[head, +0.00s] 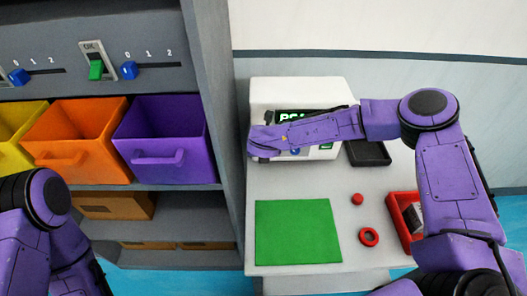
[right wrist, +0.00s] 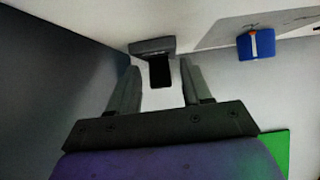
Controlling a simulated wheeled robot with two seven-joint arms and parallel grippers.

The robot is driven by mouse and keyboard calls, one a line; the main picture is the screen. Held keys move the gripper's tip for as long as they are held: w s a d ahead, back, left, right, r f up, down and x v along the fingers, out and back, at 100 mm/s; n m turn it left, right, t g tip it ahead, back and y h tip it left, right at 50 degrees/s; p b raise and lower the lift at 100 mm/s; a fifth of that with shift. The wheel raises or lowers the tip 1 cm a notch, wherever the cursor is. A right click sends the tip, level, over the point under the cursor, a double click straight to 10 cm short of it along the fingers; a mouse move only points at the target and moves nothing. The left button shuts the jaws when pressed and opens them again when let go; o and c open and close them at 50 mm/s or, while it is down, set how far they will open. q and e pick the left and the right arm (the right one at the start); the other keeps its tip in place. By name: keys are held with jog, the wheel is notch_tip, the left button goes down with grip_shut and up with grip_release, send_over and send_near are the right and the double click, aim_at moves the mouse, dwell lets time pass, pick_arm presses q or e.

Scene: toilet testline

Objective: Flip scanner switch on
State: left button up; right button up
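The scanner (head: 298,90) is a white box with a lit green display (head: 290,116), standing at the back of the white table. My right arm reaches across its front from the right, hiding much of its face. My right gripper (right wrist: 160,85) is open, fingers apart. A dark grey switch-like part (right wrist: 153,46) with a black lower piece (right wrist: 160,72) shows at the gap between the fingertips; I cannot tell whether they touch it. A blue knob (right wrist: 257,45) with a pale line is to its right. In the head view the right fingertips are not clear. My left gripper is out of view.
On the table lie a green mat (head: 297,232), a red button (head: 357,199), a red ring (head: 368,237), a black tray (head: 372,153) and a red bin (head: 394,207). A grey shelf (head: 210,60) with an orange bin (head: 80,135) and a purple bin (head: 165,130) stands left.

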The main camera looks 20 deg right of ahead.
jog(key=shift+s+r, duration=0.2)
jog(key=shift+r, duration=0.15)
jog(key=b+v, duration=0.2)
jog(key=v, duration=0.7)
jog(key=shift+s+r+b, duration=0.25)
jog(key=shift+r+b, duration=0.05)
jog(key=shift+b, duration=0.05)
jog(key=shift+a, duration=0.15)
